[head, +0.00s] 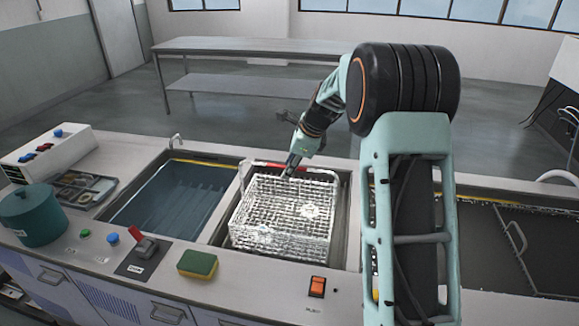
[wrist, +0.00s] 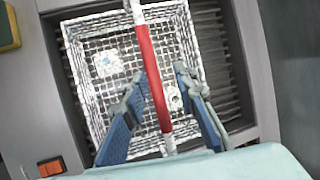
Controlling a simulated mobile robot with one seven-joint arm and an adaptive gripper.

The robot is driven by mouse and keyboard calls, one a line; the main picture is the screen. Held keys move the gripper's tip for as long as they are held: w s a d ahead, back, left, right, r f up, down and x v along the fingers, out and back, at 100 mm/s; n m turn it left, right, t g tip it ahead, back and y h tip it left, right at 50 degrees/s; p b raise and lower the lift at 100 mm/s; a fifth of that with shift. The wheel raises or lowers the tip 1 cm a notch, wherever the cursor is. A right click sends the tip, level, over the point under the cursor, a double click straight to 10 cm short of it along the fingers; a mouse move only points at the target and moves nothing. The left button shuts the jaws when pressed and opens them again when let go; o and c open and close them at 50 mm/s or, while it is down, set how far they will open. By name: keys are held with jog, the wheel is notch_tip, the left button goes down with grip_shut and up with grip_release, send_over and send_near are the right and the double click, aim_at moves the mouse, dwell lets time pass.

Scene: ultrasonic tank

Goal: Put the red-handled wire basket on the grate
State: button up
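The wire basket (head: 283,218) is in the middle bay of the counter, in the head view. Its red handle (wrist: 152,68) crosses above it in the wrist view. My gripper (wrist: 158,76) is open, with one blue-padded finger on each side of the handle and gaps between. In the head view my gripper (head: 291,167) is at the basket's far side, by the red bar. Small pale pieces (wrist: 108,63) lie in the basket. Dark slats, seemingly the grate (wrist: 212,62), show beside and under the basket. Whether the basket rests fully on them I cannot tell.
A tank of dark liquid (head: 168,195) lies left of the basket. A basin with a handled lid (head: 540,250) lies to the right. A sponge (head: 198,264), a red lever (head: 137,236), an orange switch (head: 317,286) and a teal pot (head: 32,214) stand along the front.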

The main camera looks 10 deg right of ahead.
jog(key=shift+r, duration=0.1)
jog(key=v, duration=1.2)
jog(key=shift+d, duration=0.1)
